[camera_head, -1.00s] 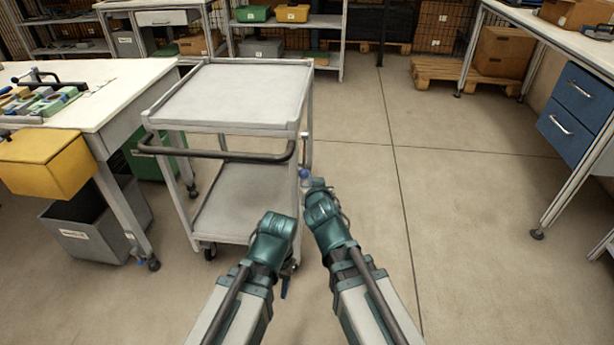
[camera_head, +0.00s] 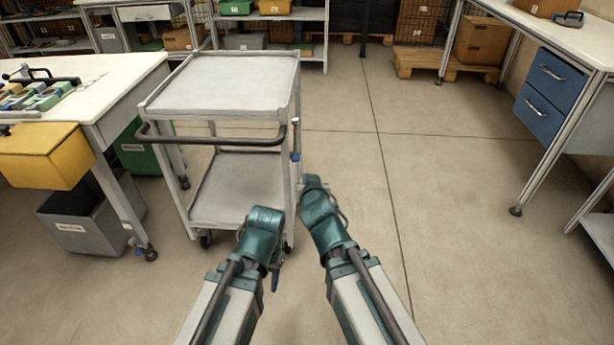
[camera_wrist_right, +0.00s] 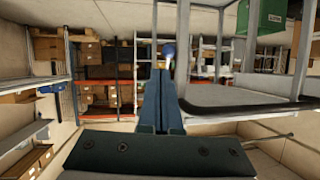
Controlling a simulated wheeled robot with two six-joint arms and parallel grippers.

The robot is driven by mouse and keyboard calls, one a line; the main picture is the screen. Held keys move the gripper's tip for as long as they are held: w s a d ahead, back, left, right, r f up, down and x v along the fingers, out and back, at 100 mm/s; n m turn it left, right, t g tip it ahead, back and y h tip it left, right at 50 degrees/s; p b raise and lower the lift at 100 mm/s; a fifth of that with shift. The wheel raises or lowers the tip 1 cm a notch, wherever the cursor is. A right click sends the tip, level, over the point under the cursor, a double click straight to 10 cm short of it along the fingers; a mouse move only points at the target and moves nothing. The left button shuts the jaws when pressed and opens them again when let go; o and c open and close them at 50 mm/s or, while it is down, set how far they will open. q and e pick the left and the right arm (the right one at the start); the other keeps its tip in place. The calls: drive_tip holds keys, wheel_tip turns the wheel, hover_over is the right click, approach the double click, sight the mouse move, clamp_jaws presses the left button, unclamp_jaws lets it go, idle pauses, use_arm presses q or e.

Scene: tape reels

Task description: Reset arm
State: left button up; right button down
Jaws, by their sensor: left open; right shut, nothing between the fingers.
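My left gripper (camera_head: 262,225) is at the lower middle of the head view, in front of the cart's right side. Its fingers are mostly hidden behind its wrist; it is open, and I see nothing held. My right gripper (camera_head: 314,190) is just right of it, beside the cart's front right leg. In the right wrist view its fingers (camera_wrist_right: 159,85) are together and empty. Both arms reach forward, close together, from the bottom edge.
A grey two-shelf cart (camera_head: 222,85) with a dark handle (camera_head: 210,140) stands ahead, both shelves empty. A white workbench (camera_head: 115,75) with a yellow bin (camera_head: 42,155) is on the left. A desk with blue drawers (camera_head: 540,115) is on the right. The floor between is clear.

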drive_tip(key=s+f+n+g+h, duration=0.1)
drive_tip(key=s+f+n+g, duration=0.1)
drive_tip(key=s+f+g, duration=0.65)
drive_tip(key=s+f+n+g+p, duration=0.1)
drive_tip(key=s+f+n+g, duration=0.3)
drive_tip(key=s, duration=1)
wheel_tip(320, 180, up, 35)
drive_tip(key=m+g+p, duration=0.1)
drive_tip(key=p, duration=3.4)
drive_tip(key=shift+w+a+m, duration=0.25)
drive_tip(key=shift+a+m, duration=0.05)
drive_tip(key=shift+a, duration=0.1)
